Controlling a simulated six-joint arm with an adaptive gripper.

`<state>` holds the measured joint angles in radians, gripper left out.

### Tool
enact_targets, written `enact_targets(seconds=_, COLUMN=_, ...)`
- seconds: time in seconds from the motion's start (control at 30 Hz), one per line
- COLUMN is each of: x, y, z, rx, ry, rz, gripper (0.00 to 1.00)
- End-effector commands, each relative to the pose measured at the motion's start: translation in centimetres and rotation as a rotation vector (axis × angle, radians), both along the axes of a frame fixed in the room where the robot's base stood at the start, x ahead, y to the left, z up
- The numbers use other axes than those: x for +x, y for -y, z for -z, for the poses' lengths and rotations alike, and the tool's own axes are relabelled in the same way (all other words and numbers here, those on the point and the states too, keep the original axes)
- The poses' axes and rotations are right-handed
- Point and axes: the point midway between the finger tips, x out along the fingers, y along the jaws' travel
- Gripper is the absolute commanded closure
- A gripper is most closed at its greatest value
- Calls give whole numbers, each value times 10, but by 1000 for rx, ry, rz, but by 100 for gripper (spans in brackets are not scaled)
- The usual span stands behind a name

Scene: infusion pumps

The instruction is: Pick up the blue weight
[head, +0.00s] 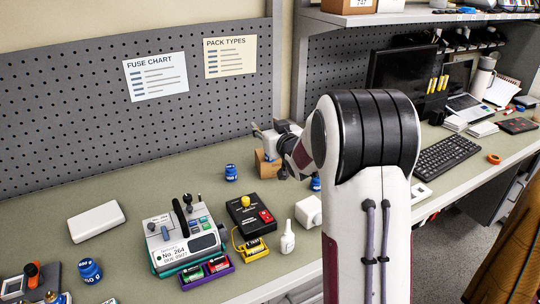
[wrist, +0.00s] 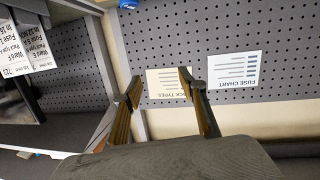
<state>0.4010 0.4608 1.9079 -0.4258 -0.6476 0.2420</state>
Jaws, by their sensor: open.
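Three blue weights show in the head view. One weight (head: 90,271), marked with a gram value, stands at the front left of the bench. A smaller one (head: 231,173) stands mid-bench, left of my gripper (head: 264,134). A third (head: 316,184) is partly hidden beside my arm. My gripper is raised above the bench and apart from all three weights. In the wrist view my gripper (wrist: 160,85) is open, with nothing between its fingers.
A grey pump unit (head: 182,238), a black box with a yellow knob (head: 247,214), a purple battery tray (head: 207,273) and a white bottle (head: 288,238) stand on the bench. A brown box (head: 266,170) is below my gripper. The back left of the bench is clear.

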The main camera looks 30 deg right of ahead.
Motion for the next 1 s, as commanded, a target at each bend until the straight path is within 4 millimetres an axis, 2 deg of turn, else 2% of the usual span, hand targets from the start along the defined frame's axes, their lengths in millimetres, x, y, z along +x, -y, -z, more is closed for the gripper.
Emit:
enact_targets(seconds=0.03, x=5, y=6, z=8, rx=3, ry=14, rz=-5, gripper=58)
enact_targets(seconds=0.2, x=19, y=21, z=26, rx=12, ry=78, rz=-30, gripper=58)
enact_targets(seconds=0.5, x=32, y=39, z=53, rx=32, ry=170, rz=-72, gripper=58)
enact_targets(seconds=1.0, x=33, y=42, z=58, rx=36, ry=194, rz=-84, gripper=58)
